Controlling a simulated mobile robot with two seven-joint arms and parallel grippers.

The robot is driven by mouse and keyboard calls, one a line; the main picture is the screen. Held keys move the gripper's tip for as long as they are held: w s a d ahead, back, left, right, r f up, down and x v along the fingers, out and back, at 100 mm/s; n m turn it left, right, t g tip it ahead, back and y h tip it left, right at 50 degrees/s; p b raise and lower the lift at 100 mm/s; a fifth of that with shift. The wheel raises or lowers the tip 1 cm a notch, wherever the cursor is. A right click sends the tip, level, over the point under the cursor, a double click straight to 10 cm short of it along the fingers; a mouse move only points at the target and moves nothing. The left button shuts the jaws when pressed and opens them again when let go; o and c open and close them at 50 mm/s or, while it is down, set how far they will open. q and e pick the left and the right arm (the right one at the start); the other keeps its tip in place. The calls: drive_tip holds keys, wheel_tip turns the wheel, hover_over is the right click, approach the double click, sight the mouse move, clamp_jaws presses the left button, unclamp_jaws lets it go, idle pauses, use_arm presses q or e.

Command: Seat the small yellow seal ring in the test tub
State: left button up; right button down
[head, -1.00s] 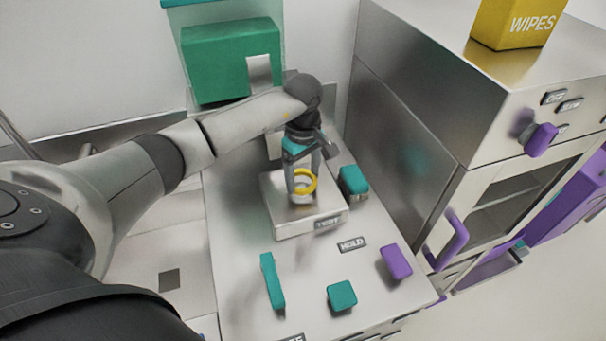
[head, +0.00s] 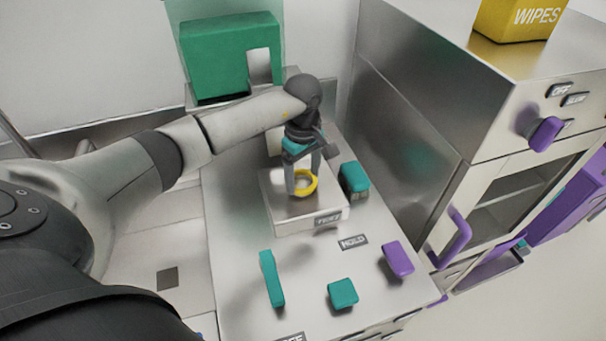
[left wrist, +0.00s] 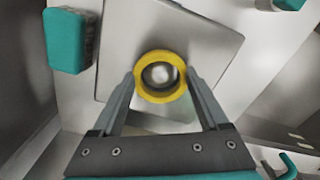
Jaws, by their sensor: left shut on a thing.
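My left gripper (head: 303,186) points down, shut on the small yellow seal ring (head: 305,195), one finger on each side of it. The ring is at the silver block labelled TEST (head: 283,214), over its top. In the left wrist view, the ring (left wrist: 160,98) sits between the two fingertips (left wrist: 160,78). A bright round spot shows through its middle, with the block's top (left wrist: 212,45) around it. Whether the ring touches the tub's seat or is just above it, I cannot tell. My right gripper is not in view.
A teal block (head: 354,178) stands close right of the test block. A teal bar (head: 271,279), a teal knob (head: 342,293) and a purple knob (head: 398,260) are on the front of the bench, near a HOLD label (head: 353,242). A steel cabinet (head: 420,100) rises at the right.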

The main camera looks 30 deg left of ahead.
use_arm(q)
drive_tip(key=shift+f, duration=0.2)
drive_tip(key=o, duration=1.2)
wheel_tip(320, 180, up, 15)
drive_tip(key=shift+r+b, duration=0.15)
drive_tip(key=shift+b, duration=0.25)
drive_tip(key=shift+s+d, duration=0.1)
